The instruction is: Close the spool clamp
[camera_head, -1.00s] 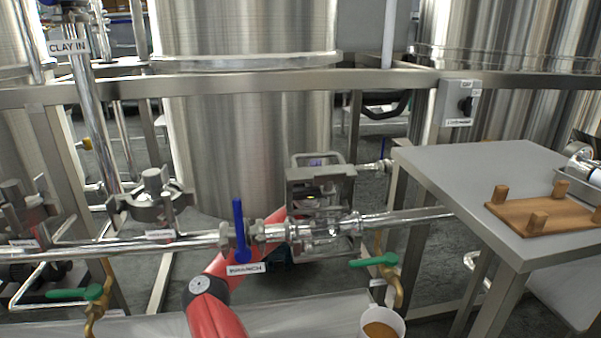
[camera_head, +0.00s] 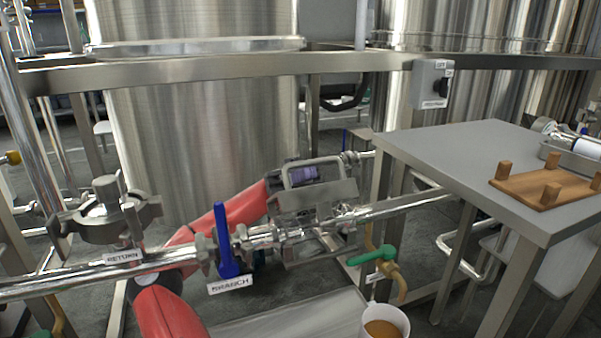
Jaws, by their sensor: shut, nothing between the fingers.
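A short clear-looking spool (camera_head: 327,220) sits in the steel pipe line, right of the blue-handled BRANCH valve (camera_head: 225,240). A steel clamp fitting (camera_head: 260,236) joins the pipe on its left, and another fitting (camera_head: 345,213) is on its right. At this size I cannot tell which is the spool clamp or whether it stands open.
A grey table (camera_head: 455,165) with a wooden pegged board (camera_head: 545,188) stands at right. A green-handled tap (camera_head: 372,254) hangs above a cup (camera_head: 385,322). A larger fitting (camera_head: 105,215) is at left by the RETURN label. A steel frame rail (camera_head: 200,68) crosses before the tanks.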

